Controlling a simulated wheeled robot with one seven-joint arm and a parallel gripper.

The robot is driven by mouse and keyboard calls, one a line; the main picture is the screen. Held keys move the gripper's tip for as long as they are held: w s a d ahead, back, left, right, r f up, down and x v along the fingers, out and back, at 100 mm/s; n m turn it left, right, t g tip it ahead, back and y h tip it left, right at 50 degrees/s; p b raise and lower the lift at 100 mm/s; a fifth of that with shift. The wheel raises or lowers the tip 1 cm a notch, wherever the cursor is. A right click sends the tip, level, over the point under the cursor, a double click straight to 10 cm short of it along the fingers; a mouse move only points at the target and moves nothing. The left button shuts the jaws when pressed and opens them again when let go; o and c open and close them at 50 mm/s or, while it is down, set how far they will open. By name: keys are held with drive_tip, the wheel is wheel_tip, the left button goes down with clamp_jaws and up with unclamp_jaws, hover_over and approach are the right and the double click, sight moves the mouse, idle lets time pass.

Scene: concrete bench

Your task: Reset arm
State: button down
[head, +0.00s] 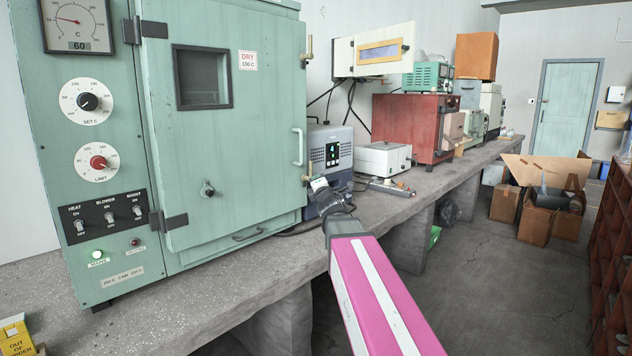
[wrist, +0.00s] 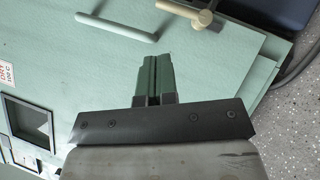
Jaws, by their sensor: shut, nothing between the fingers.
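My gripper (wrist: 155,75) is shut and empty in the wrist view, its two green-grey fingers together in front of the pale green oven door (wrist: 215,65). In the head view my gripper (head: 319,184) is at the end of my pink arm, by the right edge of the green oven (head: 245,120), above the bench. The fingertips are too small to make out there. The door looks closed. Its pale bar handle (wrist: 117,27) and a tan latch (wrist: 190,12) lie beyond the fingers in the wrist view, apart from them.
A grey-blue instrument (head: 330,150) with a green display stands right behind my gripper. A white box device (head: 383,158) and a red cabinet (head: 410,125) stand farther along the concrete bench (head: 385,208). Cardboard boxes (head: 505,203) stand on the floor. The aisle (head: 480,270) is open.

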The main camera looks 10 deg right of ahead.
drive_tip(key=s+d+f+m+g+h, duration=0.1)
drive_tip(key=s+f+m+g, duration=0.15)
drive_tip(key=f+m, duration=0.45)
drive_tip(key=s+d+f+m+g+h, duration=0.15)
drive_tip(key=f+g, duration=0.25)
drive_tip(key=f, duration=0.7)
drive_tip(key=s+f+m+g+h, duration=0.2)
drive_tip(key=s+f+m+g, duration=0.15)
drive_tip(key=f+m, duration=0.4)
drive_tip(key=s+a+f+m+g+y, duration=0.2)
drive_tip(key=s+f+m+g, duration=0.5)
drive_tip(key=s+f, duration=1.1)
drive_tip(key=a+g, duration=0.1)
drive_tip(key=g, duration=0.2)
drive_tip(key=shift+s+a+g+y, duration=0.25)
drive_tip(key=shift+s+g+y, duration=0.05)
drive_tip(key=shift+g+y, duration=0.1)
